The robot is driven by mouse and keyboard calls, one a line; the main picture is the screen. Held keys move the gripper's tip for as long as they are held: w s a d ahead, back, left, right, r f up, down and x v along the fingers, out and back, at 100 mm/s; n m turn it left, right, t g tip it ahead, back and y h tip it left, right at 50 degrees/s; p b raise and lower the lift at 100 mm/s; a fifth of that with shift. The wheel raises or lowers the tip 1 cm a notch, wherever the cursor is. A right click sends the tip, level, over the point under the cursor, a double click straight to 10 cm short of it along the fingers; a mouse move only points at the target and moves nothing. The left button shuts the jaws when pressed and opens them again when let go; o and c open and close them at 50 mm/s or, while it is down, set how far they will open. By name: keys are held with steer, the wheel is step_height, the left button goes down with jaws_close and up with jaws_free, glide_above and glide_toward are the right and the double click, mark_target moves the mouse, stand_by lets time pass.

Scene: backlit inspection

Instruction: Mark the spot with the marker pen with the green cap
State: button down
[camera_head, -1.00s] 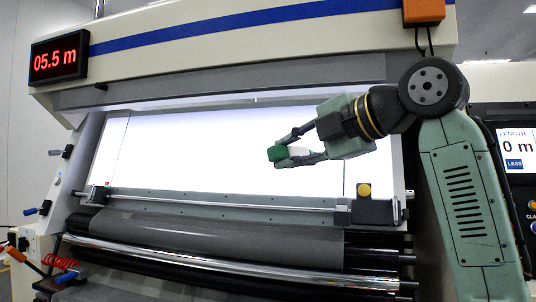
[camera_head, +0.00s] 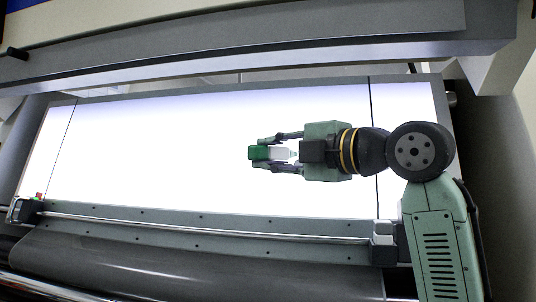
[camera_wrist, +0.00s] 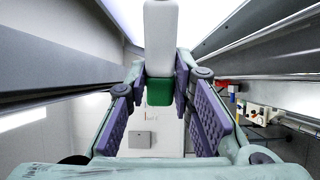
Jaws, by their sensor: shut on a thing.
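The marker pen (camera_head: 280,153) has a white body and a green cap (camera_head: 258,153). My gripper (camera_head: 268,153) is shut on the pen, with a finger on either side. I cannot tell the gap between pen and panel. In the wrist view the pen's white body (camera_wrist: 160,38) and green cap (camera_wrist: 159,92) sit between the purple finger pads of my gripper (camera_wrist: 160,80). No spot or mark can be made out on the lit panel.
A metal rail (camera_head: 200,228) and a dark roller (camera_head: 190,268) run below the panel. A grey beam (camera_head: 250,50) overhangs it. Thin dark lines cross the panel at left (camera_head: 62,145) and right (camera_head: 373,140). The panel left of the cap is clear.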

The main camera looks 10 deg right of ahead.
steer(key=shift+w+d+f, duration=0.2)
steer(key=shift+w+d, duration=0.05)
steer(key=shift+w, duration=0.3)
steer(key=shift+w+d+f, duration=0.25)
steer(key=shift+w, duration=0.25)
steer(key=shift+w+d+f, duration=0.2)
steer(key=shift+w+d, duration=0.05)
steer(key=shift+w, duration=0.3)
steer(key=shift+w+d+f, duration=0.15)
steer(key=shift+w+d, duration=0.05)
steer(key=shift+w, duration=0.25)
steer(key=shift+w+d+f, duration=0.15)
steer(key=shift+w, duration=0.3)
steer(key=shift+w+d+f+p, duration=0.25)
steer(key=shift+w+p, duration=0.1)
steer(key=shift+w, duration=0.25)
steer(key=shift+s+a+r, duration=0.4)
steer(key=shift+s, duration=0.65)
steer(key=shift+s+a+r, duration=0.4)
steer(key=shift+s+a, duration=0.05)
steer(key=shift+s, duration=0.55)
steer(key=shift+s+a+r, duration=0.4)
steer(key=shift+s, duration=0.65)
steer(key=shift+f, duration=0.1)
